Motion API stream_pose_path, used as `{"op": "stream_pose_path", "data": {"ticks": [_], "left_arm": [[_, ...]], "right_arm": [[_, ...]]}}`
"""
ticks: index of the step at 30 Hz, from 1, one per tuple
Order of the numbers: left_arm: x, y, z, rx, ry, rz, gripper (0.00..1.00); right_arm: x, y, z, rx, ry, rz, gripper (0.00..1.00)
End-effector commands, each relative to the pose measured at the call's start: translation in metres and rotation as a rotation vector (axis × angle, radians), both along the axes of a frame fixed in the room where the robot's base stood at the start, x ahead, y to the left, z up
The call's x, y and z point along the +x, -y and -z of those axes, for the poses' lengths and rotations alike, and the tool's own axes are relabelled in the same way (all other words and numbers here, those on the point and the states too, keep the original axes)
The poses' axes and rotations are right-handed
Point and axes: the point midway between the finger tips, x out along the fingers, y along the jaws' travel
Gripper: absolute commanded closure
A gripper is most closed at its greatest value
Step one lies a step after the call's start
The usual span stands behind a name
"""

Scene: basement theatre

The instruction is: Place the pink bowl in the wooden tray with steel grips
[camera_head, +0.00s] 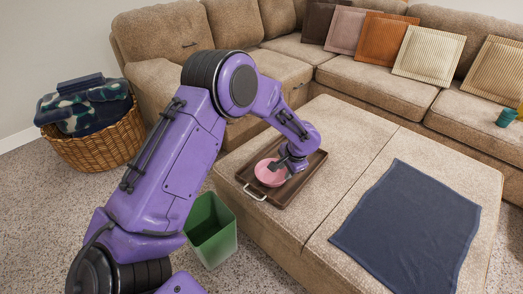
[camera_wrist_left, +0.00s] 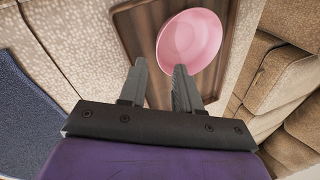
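The pink bowl (camera_head: 267,174) sits upright within the outline of the dark wooden tray (camera_head: 291,190), toward its left end in the head view. A steel grip (camera_head: 254,194) shows at the tray's near left end. The left wrist view shows the bowl (camera_wrist_left: 190,38) over the brown tray (camera_wrist_left: 135,30). My left gripper (camera_head: 282,169) is low at the bowl's right side. In the wrist view its fingers (camera_wrist_left: 160,66) stand apart, with the bowl's rim near the right fingertip; contact is unclear. My right gripper is not in view.
The tray lies on a beige ottoman (camera_head: 330,125) with a dark blue cloth (camera_head: 412,225) to the right. A green bin (camera_head: 212,238) stands on the floor beside the ottoman. A wicker basket (camera_head: 98,150) is at left; a sofa (camera_head: 375,85) runs behind.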

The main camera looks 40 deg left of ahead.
Motion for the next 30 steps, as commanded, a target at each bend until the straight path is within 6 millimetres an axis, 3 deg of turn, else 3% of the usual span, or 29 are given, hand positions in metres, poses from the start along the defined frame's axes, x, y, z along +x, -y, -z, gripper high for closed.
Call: {"op": "stream_pose_path", "data": {"ticks": [4,7,8,9,12,15,18,22,25,30], "left_arm": [[-0.004,0.004,0.008,-0.018,-0.004,-0.004,0.67],[-0.033,0.029,0.049,-0.131,-0.016,-0.043,0.67],[-0.049,0.041,0.069,-0.187,-0.018,-0.071,0.67],[-0.074,0.058,0.095,-0.266,-0.018,-0.125,0.67],[-0.146,0.09,0.15,-0.427,0.023,-0.324,0.67],[-0.216,0.092,0.179,-0.465,0.112,-0.554,0.67],[-0.279,0.07,0.185,-0.394,0.229,-0.741,0.67],[-0.334,0.035,0.171,-0.259,0.355,-0.864,0.67],[-0.351,0.021,0.162,-0.201,0.406,-0.896,0.67],[-0.353,0.018,0.16,-0.19,0.423,-0.9,0.67]], "right_arm": [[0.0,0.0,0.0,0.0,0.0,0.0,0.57],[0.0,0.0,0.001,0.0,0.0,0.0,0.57],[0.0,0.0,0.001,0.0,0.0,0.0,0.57],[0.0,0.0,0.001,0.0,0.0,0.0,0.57],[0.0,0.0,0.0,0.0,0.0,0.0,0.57],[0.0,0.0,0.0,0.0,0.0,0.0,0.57],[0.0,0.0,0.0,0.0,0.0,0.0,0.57],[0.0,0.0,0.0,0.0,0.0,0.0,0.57],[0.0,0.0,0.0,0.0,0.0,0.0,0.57],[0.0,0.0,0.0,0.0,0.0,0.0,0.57]]}}
